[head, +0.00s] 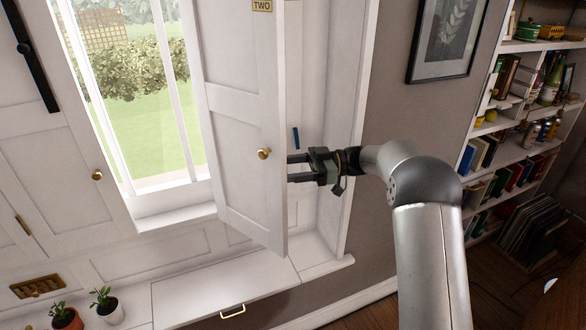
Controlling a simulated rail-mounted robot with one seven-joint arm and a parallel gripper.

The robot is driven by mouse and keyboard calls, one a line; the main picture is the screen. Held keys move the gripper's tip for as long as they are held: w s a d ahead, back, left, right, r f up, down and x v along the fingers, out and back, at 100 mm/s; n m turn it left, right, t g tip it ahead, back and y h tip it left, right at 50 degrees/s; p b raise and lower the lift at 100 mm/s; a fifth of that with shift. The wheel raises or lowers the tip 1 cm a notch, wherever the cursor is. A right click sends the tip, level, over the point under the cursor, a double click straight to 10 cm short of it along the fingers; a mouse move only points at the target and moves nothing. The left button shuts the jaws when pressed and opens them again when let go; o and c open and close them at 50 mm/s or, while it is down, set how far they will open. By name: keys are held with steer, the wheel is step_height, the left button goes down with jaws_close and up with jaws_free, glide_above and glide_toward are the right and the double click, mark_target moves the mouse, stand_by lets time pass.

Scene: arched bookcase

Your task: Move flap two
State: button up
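Flap two is a white panelled door (243,125) with a brass "TWO" plate (262,6) at its top. It stands swung out beside the window, with a round brass knob (264,153) near its right edge. My gripper (290,168) is just right of the knob, close to the flap's free edge. Its two dark fingers point left and look spread apart with nothing between them. I cannot tell whether a fingertip touches the flap.
A white recess (324,200) lies behind the flap. Potted plants (107,308) stand at lower left. A framed picture (446,36) and a full bookcase (515,145) are on the right.

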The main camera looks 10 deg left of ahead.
steer(key=shift+a+r, duration=0.3)
steer(key=shift+a, duration=0.05)
steer(key=b+v, duration=0.1)
steer(key=v, duration=1.7)
steer(key=shift+f, duration=0.25)
steer(key=shift+s+d, duration=0.1)
steer(key=shift+s, duration=0.05)
